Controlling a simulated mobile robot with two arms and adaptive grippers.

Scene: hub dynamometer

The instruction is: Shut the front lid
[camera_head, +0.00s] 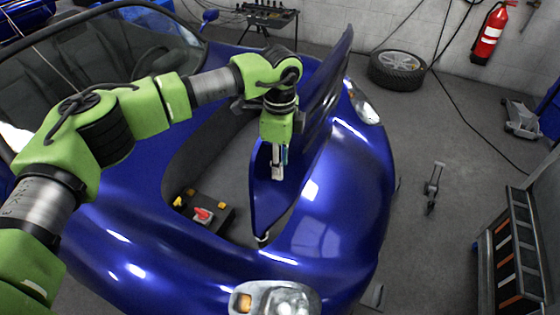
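The blue car's front lid (316,120) stands raised, nearly upright, along the right side of the open front compartment (222,165). My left arm reaches in from the left over the car. My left gripper (277,174) points down at the inner face of the lid, over the compartment. Its fingers look close together, but whether they touch the lid or hold anything is not clear. My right gripper is not in the view.
A dark box with a red switch (203,215) sits inside the compartment.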

